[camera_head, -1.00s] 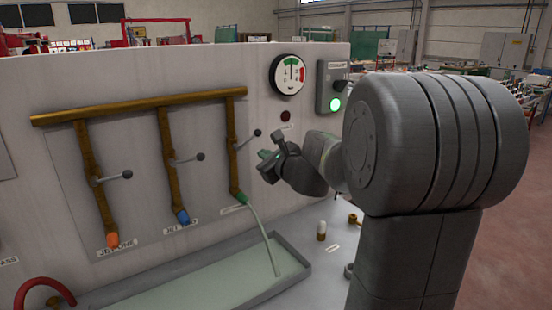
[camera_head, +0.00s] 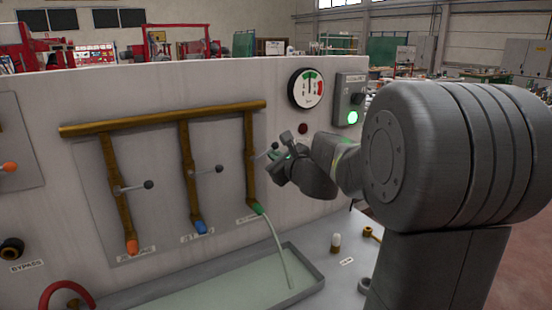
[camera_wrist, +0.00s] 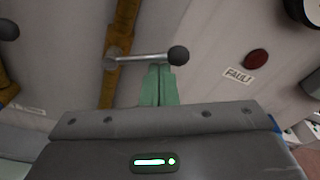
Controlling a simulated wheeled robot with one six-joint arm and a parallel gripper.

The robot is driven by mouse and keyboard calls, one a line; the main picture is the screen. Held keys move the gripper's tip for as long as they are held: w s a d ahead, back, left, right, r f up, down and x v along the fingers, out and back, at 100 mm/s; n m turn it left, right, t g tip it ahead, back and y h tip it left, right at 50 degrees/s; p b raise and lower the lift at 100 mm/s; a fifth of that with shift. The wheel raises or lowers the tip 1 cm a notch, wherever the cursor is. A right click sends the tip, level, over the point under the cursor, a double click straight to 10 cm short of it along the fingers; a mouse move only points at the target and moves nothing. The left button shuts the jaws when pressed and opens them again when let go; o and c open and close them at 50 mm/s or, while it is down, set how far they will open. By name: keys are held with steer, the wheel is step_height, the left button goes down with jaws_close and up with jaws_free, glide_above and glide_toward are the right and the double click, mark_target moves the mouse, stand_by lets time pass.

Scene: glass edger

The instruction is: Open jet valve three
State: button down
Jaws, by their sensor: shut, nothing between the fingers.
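The jet three pipe (camera_head: 250,180) is the rightmost of three brass pipes and ends in a green nozzle (camera_head: 257,208). A pale stream (camera_head: 282,250) runs from the nozzle into the tray. Its valve lever (camera_head: 260,155) points right and slightly up from the pipe, with its end partly behind my gripper. In the wrist view the lever (camera_wrist: 145,57) lies nearly level, ending in a dark knob (camera_wrist: 178,55). My gripper (camera_head: 277,153) is shut and empty, its green fingertips (camera_wrist: 160,70) just below the lever beside the knob. I cannot tell whether they touch it.
A gauge (camera_head: 306,88) and a box with a lit green button (camera_head: 352,117) are on the panel at upper right. The tray (camera_head: 318,272) lies below.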

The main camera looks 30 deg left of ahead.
steer(key=shift+s+r+n+b, duration=0.1)
steer(key=shift+r+n+b, duration=0.15)
steer(key=shift+n+b, duration=0.5)
steer(key=shift+s+a+r+n+t+y+b, duration=0.1)
steer(key=shift+s+a+r+n+t+b, duration=0.35)
steer(key=shift+n+b, duration=1.1)
steer(key=shift+s+a+r+n+t+y+b, duration=0.15)
steer(key=shift+s+r+n+b, duration=0.45)
steer(key=shift+n+b, duration=0.9)
steer(key=shift+s+a+r+n+t+y+b, duration=0.1)
steer(key=shift+s+a+r+n+t+b, duration=0.5)
steer(key=shift+n, duration=1.5)
steer(key=shift+w+d+r+g+b, duration=0.15)
steer(key=shift+d+g+b, duration=0.15)
steer(key=shift+d+b, duration=0.05)
steer(key=v, duration=1.3)
steer(key=shift+s+d, duration=0.3)
steer(key=shift+a, duration=0.1)
